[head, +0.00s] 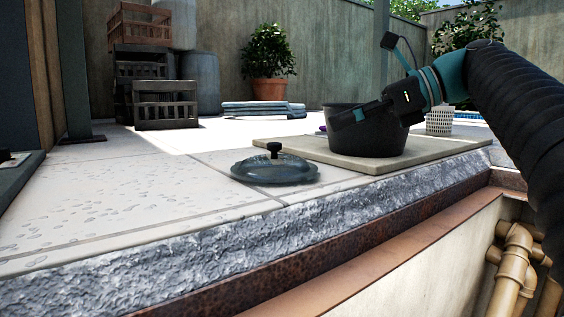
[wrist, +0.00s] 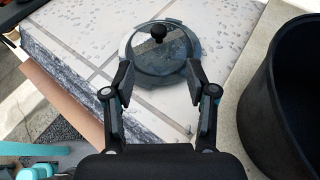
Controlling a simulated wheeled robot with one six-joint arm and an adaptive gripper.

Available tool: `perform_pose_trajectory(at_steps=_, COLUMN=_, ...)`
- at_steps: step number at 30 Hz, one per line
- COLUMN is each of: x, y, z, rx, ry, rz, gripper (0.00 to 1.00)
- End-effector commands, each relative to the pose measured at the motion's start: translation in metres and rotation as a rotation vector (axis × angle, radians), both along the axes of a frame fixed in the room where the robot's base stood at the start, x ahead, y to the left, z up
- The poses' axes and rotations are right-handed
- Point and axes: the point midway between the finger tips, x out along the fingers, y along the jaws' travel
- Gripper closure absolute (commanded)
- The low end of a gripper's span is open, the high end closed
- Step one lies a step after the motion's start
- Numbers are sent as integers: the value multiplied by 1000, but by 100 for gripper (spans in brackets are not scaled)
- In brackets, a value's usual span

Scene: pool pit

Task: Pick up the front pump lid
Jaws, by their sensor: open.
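The pump lid (head: 275,168) is a round, clear, bluish disc with a black knob on top. It lies flat on the pale paving near the stone edge. In the wrist view the lid (wrist: 160,66) shows ahead of my gripper, its knob beyond the fingertips. My gripper (wrist: 160,82) is open and empty, its two fingers apart over the near part of the lid's outline. In the head view my gripper (head: 366,112) is right of the lid and higher, in front of a black bucket (head: 368,145).
The black bucket stands on a beige slab (head: 300,150) right of the lid; it also fills the right of the wrist view (wrist: 285,95). A rough stone edge (head: 190,245) drops to a pit with tan pipes (head: 513,268). Paving left of the lid is clear.

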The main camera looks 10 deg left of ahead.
Motion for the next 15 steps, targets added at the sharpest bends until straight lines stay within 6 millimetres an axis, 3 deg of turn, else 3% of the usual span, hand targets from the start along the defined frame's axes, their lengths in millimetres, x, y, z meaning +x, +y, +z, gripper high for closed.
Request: perform_pose_trajectory(at_steps=15, x=4, y=72, z=-29, rx=4, ry=5, rz=3, gripper=43)
